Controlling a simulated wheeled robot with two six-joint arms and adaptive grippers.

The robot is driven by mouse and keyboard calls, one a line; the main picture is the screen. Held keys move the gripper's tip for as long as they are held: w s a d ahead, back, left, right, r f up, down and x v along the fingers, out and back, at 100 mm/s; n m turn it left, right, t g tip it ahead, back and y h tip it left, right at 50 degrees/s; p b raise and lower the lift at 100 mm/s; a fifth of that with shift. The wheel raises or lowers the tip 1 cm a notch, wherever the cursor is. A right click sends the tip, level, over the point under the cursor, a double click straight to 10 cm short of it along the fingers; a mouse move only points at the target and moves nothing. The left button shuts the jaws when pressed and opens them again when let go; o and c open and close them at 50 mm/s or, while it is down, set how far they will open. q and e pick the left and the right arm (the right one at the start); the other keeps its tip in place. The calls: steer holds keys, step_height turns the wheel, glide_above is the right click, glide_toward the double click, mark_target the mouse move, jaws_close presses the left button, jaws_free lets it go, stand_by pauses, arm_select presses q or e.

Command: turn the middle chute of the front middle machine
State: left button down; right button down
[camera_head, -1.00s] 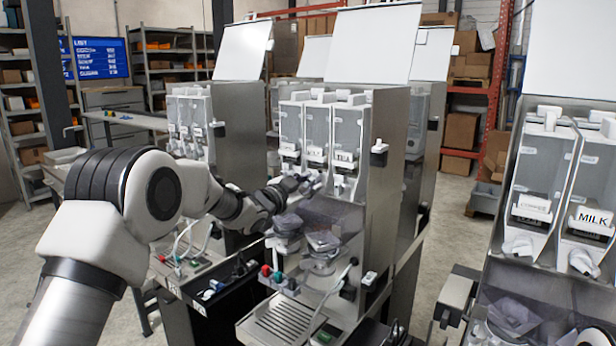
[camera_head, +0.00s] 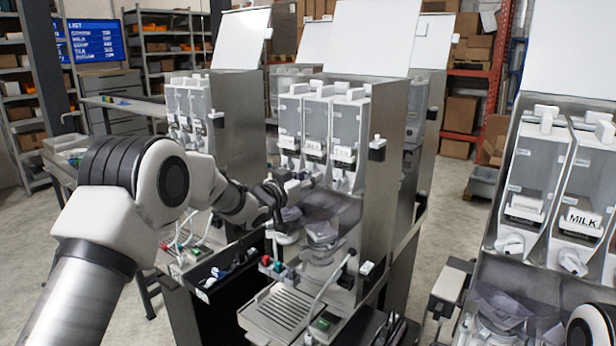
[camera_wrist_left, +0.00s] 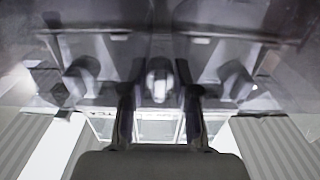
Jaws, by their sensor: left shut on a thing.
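The front middle machine (camera_head: 376,200) stands at the centre of the head view, with three clear canisters side by side above its chutes. My left gripper (camera_head: 298,182) reaches in from the left at chute height, under the middle canister (camera_head: 316,125). In the left wrist view the middle chute (camera_wrist_left: 158,84), a small pale spout, sits between the two dark fingers of my left gripper (camera_wrist_left: 160,100). The gripper is shut on it. The neighbouring chutes show on both sides, apart from the fingers. In the head view the gripper largely hides the middle chute.
Another dispenser machine (camera_head: 237,110) stands to the left, and one with a MILK label (camera_head: 587,219) stands close at the right. A drip tray (camera_head: 277,312) and a thin hose lie below my left arm. Open floor (camera_head: 440,225) shows between the middle and right machines.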

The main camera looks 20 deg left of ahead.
arm_select(q)
steer(key=c, duration=1.2)
jaws_free()
steer(key=v, duration=1.2)
steer(key=shift+w, duration=0.1)
